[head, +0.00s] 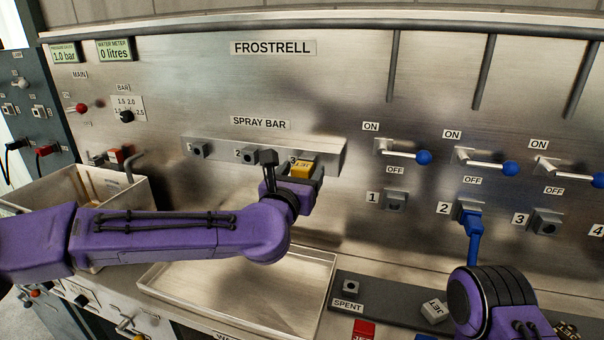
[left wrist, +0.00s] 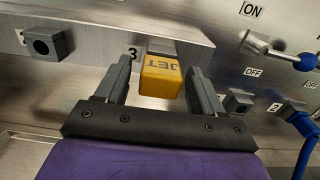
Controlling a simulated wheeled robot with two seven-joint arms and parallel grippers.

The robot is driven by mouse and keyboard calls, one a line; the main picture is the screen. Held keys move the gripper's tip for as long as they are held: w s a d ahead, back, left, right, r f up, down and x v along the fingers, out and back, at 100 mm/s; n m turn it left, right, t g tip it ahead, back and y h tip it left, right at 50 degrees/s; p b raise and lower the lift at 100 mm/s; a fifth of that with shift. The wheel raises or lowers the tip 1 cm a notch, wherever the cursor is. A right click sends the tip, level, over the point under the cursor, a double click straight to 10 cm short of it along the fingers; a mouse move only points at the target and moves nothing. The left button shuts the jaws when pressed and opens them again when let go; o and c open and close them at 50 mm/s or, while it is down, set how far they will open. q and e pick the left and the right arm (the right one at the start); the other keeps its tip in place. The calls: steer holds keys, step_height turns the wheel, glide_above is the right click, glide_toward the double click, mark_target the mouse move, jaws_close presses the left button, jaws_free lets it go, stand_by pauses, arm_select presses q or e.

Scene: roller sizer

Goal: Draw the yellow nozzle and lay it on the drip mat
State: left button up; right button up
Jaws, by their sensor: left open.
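The yellow nozzle (head: 301,169), marked JET, sits in position 3 of the spray bar (head: 222,152). My left gripper (head: 290,185) is open at the nozzle. In the left wrist view its two fingers (left wrist: 160,88) stand on either side of the yellow nozzle (left wrist: 161,77), with a visible gap at least on the right. No drip mat can be identified with certainty. A shallow metal tray (head: 180,283) lies below the bar, and a dark strip (head: 385,300) lies to its right. My right arm shows at the bottom right, but its gripper is not visible.
Spray bar position 2 (head: 249,156) holds a dark fitting. Blue-knobbed levers (head: 424,157) and numbered sockets line the panel at right; a blue hose (head: 473,238) is plugged into socket 2. An open metal bin (head: 130,200) stands left.

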arm_select(q)
jaws_close()
steer(key=shift+s+f, duration=0.1)
steer(key=shift+s, duration=0.1)
steer(key=shift+b+v, duration=1.25)
steer(key=shift+v, duration=1.6)
steer(key=shift+a, duration=0.1)
